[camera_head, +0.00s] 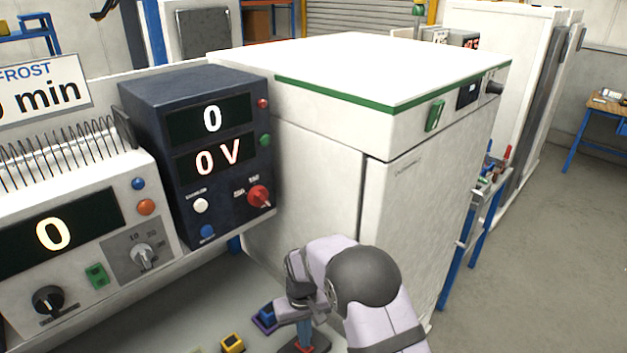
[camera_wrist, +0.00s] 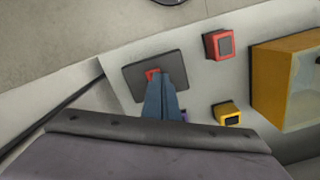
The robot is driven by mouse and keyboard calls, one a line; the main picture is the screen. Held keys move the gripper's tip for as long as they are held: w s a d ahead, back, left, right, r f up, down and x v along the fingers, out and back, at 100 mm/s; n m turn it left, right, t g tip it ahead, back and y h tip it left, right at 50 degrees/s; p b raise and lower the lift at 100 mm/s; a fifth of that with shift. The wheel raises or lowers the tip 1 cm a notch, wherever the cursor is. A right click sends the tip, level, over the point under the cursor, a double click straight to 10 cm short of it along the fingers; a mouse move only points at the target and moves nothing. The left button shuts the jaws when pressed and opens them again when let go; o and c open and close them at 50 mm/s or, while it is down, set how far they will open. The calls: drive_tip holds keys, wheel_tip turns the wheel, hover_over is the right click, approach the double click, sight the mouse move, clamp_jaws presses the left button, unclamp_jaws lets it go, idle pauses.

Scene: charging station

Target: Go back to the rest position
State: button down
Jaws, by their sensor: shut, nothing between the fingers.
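My gripper (camera_wrist: 160,82) shows in the wrist view as two blue-grey fingers held together, with nothing between them. Its tips appear over a dark plate (camera_wrist: 138,78), close to a small red part (camera_wrist: 151,73) on that plate. I cannot tell whether the fingers touch it. In the head view my gripper (camera_head: 304,337) points down at the bottom centre, below my bent arm, above the same dark plate. My arm hides part of the bench there.
A red square piece (camera_wrist: 218,44), a yellow one (camera_wrist: 227,113) and an orange box (camera_wrist: 262,83) lie beside the plate. A blue-and-purple piece (camera_head: 265,318) sits left of my gripper. A dark power unit (camera_head: 222,180) and a white cabinet (camera_head: 310,190) stand behind.

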drive_tip(key=s+d+r+g, duration=0.1)
drive_tip(key=s+d, duration=0.3)
drive_tip(key=s, duration=0.3)
drive_tip(key=s+d+r+g, duration=0.1)
drive_tip(key=s+d, duration=0.2)
drive_tip(key=s, duration=0.4)
drive_tip(key=s+d+r, duration=0.2)
drive_tip(key=s+d, duration=0.2)
drive_tip(key=s, duration=0.3)
drive_tip(key=d+r+m+t, duration=0.2)
drive_tip(key=d+r+m, duration=0.1)
drive_tip(key=d+r, duration=0.3)
drive_tip(key=shift+d+r+m+t, duration=0.3)
drive_tip(key=shift+r+m, duration=0.1)
drive_tip(key=shift+r, duration=0.45)
drive_tip(key=shift+w, duration=0.1)
